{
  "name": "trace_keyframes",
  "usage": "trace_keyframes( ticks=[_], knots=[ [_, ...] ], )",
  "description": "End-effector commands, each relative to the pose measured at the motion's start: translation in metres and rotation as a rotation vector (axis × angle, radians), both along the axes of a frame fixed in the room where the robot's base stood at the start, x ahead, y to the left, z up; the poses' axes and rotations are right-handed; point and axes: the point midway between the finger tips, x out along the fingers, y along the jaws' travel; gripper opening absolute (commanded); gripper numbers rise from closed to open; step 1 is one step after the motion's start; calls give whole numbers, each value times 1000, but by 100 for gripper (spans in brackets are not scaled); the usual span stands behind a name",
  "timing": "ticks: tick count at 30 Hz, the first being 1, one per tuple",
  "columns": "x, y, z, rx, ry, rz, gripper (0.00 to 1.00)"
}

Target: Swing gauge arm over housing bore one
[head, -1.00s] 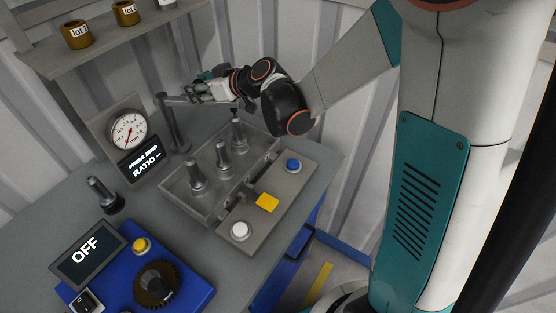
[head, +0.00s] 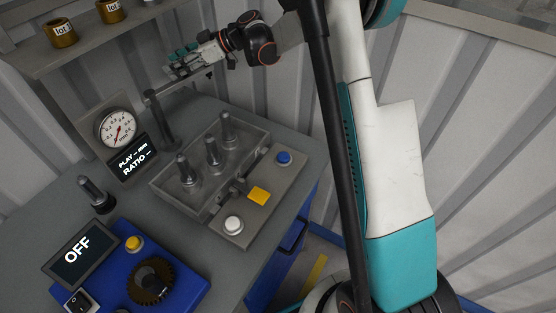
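The gauge arm (head: 184,85) is a thin dark bar reaching right from the top of a grey post (head: 161,122) at the back of the bench. The housing (head: 172,205) is a shallow, see-through-sided box right of the dial, with three upright grey plungers (head: 213,152) in a row. The bar's free end lies behind the row, apart from the plungers in the picture. My gripper (head: 172,64) is just above the bar in the picture, fingers pointing left. Whether it touches the bar, and how far its fingers are apart, is unclear.
A dial gauge (head: 117,128) and a text display (head: 133,158) stand left of the post. A control strip has blue (head: 284,158), yellow (head: 258,195) and white (head: 234,224) parts. A blue unit reads OFF (head: 77,249). A shelf (head: 40,62) with brown cups overhangs the back left.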

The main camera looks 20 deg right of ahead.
Motion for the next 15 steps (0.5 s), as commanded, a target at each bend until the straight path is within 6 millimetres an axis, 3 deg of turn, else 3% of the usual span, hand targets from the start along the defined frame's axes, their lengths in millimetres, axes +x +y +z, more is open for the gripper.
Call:
trace_keyframes(
  ticks=[9, 15],
  knots=[
    [21, 15, 0, 1, 0, 211, 44],
    [13, -23, 17, 0, 0, 198, 44]
  ],
)
